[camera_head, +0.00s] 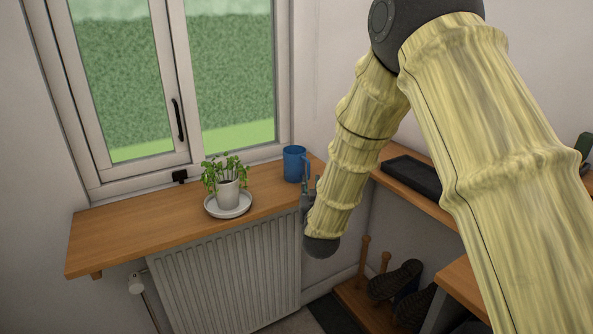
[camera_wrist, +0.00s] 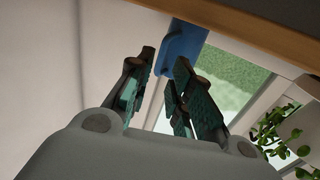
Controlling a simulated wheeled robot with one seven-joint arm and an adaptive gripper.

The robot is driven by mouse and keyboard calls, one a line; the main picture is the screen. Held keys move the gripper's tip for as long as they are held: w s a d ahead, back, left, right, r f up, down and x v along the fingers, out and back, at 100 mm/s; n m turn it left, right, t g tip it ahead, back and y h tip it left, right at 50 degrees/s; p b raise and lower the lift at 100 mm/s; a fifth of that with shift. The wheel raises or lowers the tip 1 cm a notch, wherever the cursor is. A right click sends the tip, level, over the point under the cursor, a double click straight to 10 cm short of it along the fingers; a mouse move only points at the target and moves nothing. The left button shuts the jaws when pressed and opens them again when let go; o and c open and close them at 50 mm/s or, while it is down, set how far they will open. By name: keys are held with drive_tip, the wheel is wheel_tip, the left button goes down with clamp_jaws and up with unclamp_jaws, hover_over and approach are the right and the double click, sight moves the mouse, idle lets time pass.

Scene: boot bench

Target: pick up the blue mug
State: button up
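The blue mug (camera_head: 294,164) stands upright on the wooden windowsill near its right end, with its handle toward the right. In the wrist view the mug (camera_wrist: 185,45) is partly cut off at the top and lies just beyond my fingertips. My gripper (camera_wrist: 165,61) is open, with a gap between its two teal-padded fingers. Nothing is held in the gap. In the head view my gripper (camera_head: 311,186) is mostly hidden behind my forearm, close to the right of the mug.
A potted plant (camera_head: 228,190) on a white saucer (camera_head: 215,210) stands left of the mug. The windowsill (camera_head: 120,230) is bare at its left. A radiator (camera_head: 220,280) is below. A black tray (camera_head: 411,176) lies on a shelf at right, above boots (camera_head: 395,282).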

sight(308, 171)
drive_tip(key=w, duration=0.3)
drive_tip(key=shift+w+p, duration=0.3)
drive_tip(key=shift+w, duration=0.05)
drive_tip(key=shift+w+a+r+p, duration=0.15)
drive_tip(key=shift+w+p, duration=0.3)
drive_tip(key=shift+w, duration=0.9)
drive_tip(key=shift+w+a+p, duration=0.15)
drive_tip(key=shift+w+p, duration=0.3)
drive_tip(key=shift+w, duration=0.85)
drive_tip(key=shift+c, duration=0.4)
clamp_jaws()
